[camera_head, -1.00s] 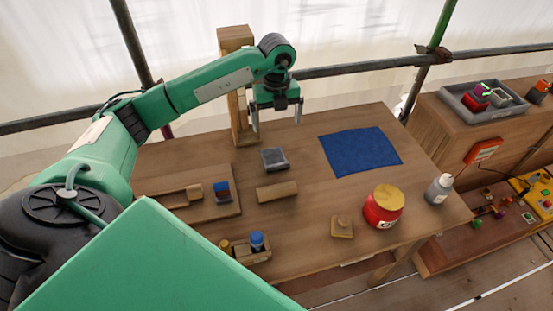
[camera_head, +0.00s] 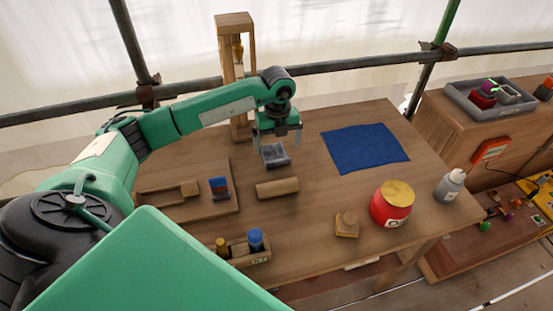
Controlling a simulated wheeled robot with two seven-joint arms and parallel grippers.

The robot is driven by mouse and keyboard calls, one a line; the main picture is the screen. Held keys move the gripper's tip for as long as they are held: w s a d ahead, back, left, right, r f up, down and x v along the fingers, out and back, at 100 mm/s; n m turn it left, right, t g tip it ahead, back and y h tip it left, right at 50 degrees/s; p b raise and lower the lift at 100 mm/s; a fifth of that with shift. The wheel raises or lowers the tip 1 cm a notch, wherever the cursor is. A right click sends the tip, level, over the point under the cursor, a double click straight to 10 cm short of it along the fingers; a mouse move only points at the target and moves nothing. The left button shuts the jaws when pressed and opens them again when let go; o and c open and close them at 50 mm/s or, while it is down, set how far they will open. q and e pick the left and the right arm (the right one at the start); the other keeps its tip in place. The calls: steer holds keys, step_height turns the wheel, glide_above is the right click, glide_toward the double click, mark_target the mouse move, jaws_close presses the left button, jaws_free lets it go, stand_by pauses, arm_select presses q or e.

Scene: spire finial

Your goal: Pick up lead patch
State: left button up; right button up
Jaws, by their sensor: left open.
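The lead patch seems to be the small dark grey square piece (camera_head: 275,158), lying on the wooden table (camera_head: 320,210) left of the blue cloth. My left gripper (camera_head: 278,147) points down over it, open, with one finger at each side of the grey piece. I cannot tell whether the fingers touch it or stay just above it. Part of the piece's far side is hidden by the gripper. My right gripper is not in view.
A blue cloth (camera_head: 364,147) lies to the right. A tan block (camera_head: 277,188) sits just in front of the grey piece. A wooden post frame (camera_head: 236,70) stands behind. A red jar (camera_head: 391,204), a grey bottle (camera_head: 449,185) and a small wooden box (camera_head: 248,251) stand nearer.

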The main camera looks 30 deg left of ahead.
mark_target(278, 161)
arm_select(q)
step_height(278, 161, down, 3)
steer(key=f+p, duration=0.1)
steer(key=f, duration=0.1)
steer(key=f+p, duration=0.1)
steer(key=f, duration=0.1)
steer(key=shift+w+d, duration=0.1)
steer(key=shift+w, duration=0.1)
steer(key=shift+f, duration=0.65)
steer(key=c, duration=1.2)
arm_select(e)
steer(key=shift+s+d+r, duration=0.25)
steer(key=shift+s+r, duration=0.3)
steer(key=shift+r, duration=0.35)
arm_select(q)
steer(key=shift+r, duration=0.1)
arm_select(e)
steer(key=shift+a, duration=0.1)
